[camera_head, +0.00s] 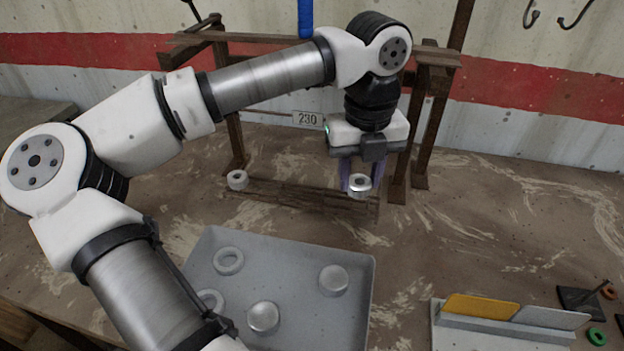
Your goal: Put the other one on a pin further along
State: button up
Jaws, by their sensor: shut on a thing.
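A low brown rail (300,196) lies on the table under a wooden frame. One pale ring (237,179) sits at the left end of the rail, apart from my gripper. My gripper (359,186) points down at the right end of the rail. Its purple fingers are shut on a second pale ring (359,189), one finger on each side. I cannot tell whether this ring is around a pin or just above one. Pins along the rail are too small to make out.
A grey tray (362,290) in front holds rings (229,261) and solid round pieces (333,279). The wooden frame's posts (420,140) stand close right of my gripper. A holder with yellow and grey plates (480,307) is at front right.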

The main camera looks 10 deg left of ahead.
aim_at(370, 190)
jog(key=shift+w+d+f+m+b, duration=0.1)
jog(key=shift+w+d+f+m, duration=0.2)
jog(key=shift+w, duration=0.2)
jog(key=shift+w+d+f+m+b, duration=0.15)
jog(key=shift+w+d+m, duration=0.15)
jog(key=shift+w+d, duration=0.2)
jog(key=shift+w+d+f+m+b, duration=0.1)
jog(key=shift+w+d+f+m, duration=0.2)
jog(key=shift+w, duration=0.2)
jog(key=shift+w+f+b, duration=0.45)
jog(key=shift+f, duration=0.3)
jog(key=shift+f+b, duration=0.4)
jog(key=shift+f, duration=0.05)
jog(key=shift+f, duration=0.2)
jog(key=shift+f+b, duration=1.25)
jog(key=shift+b, duration=0.2)
jog(key=shift+f, duration=0.1)
jog(key=o, duration=1.1)
jog(key=shift+c, duration=0.2)
